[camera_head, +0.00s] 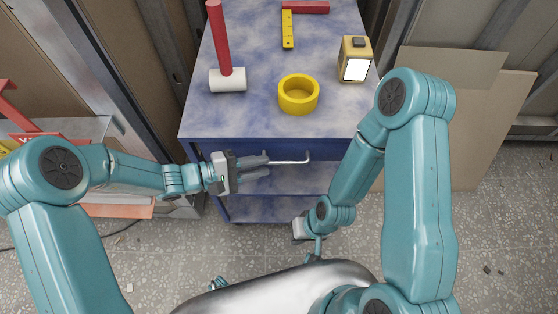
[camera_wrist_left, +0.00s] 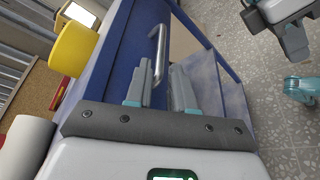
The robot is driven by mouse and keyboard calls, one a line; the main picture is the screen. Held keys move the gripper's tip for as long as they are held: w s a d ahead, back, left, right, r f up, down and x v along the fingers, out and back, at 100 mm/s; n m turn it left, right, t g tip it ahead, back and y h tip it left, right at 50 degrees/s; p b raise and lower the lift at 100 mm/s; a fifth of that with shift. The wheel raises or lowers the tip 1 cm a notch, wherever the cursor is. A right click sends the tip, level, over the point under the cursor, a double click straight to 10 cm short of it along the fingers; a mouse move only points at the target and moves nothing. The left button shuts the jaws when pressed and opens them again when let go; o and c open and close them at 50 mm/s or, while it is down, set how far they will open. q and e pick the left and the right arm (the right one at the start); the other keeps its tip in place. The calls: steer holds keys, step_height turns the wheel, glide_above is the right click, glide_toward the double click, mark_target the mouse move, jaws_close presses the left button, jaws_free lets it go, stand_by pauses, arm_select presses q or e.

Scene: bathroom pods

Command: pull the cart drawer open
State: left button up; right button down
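The blue cart (camera_head: 200,118) stands in front of me with a mottled blue-white top. The drawer's metal bar handle (camera_head: 292,161) sticks out from its dark blue front, which looks flush with the cart. My left gripper (camera_head: 266,165) is at the handle's left part, its fingers pointing right. In the left wrist view, its fingers (camera_wrist_left: 160,90) are apart, and the handle (camera_wrist_left: 159,55) appears between them; contact cannot be told. My right gripper (camera_head: 309,240) hangs low in front of the cart, away from the handle; its fingers are too small to read.
On the cart top are a red-handled mallet (camera_head: 222,55), a yellow tape roll (camera_head: 298,95), a yellow tape measure (camera_head: 355,60) and a yellow-red square (camera_head: 288,28). Boards (camera_head: 455,115) lean at the right. Speckled floor (camera_head: 500,235) is open at the right.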

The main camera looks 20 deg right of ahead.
mark_target(274, 164)
arm_select(q)
steer(key=x, duration=0.6)
steer(key=shift+a, duration=0.1)
jaws_close()
arm_select(e)
steer(key=shift+s, duration=0.1)
